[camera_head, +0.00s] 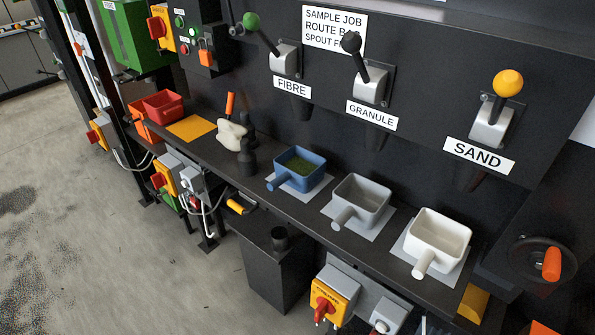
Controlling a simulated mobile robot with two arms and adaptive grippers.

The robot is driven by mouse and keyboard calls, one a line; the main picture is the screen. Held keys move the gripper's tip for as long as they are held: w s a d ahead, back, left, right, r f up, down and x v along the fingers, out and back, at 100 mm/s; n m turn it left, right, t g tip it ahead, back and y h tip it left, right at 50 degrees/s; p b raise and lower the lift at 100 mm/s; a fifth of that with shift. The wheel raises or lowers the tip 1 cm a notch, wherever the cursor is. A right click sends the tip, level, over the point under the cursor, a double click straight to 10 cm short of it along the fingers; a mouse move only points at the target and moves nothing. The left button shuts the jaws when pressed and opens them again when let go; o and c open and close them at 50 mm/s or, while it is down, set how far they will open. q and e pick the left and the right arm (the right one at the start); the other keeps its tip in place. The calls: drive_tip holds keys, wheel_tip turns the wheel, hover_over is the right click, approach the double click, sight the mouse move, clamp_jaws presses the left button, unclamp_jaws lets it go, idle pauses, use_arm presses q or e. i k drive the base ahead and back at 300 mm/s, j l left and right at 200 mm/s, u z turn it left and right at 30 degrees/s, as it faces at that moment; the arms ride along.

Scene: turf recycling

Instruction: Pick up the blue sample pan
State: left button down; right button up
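The blue sample pan (299,169) stands upright on a light square pad on the dark shelf, under the FIBRE lever. It holds green material, and its stub handle (279,178) points toward the lower left. A grey pan (361,202) and a white pan (437,241) stand to its right on similar pads. Neither of my grippers shows in the head view.
Levers with green, black and yellow knobs stick out from the panel above the pans. A dark bottle-like object (247,158) and a pale object (231,134) stand left of the blue pan. Orange-red bins (163,106) are at the far left. Switch boxes (334,293) hang below the shelf.

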sight(300, 169)
drive_tip(key=j+z, duration=0.5)
drive_tip(key=k+j+z, duration=0.1)
drive_tip(key=j+z, duration=0.4)
drive_tip(key=k+j+z, duration=0.2)
drive_tip(key=j+z, duration=0.3)
drive_tip(key=j, duration=0.1)
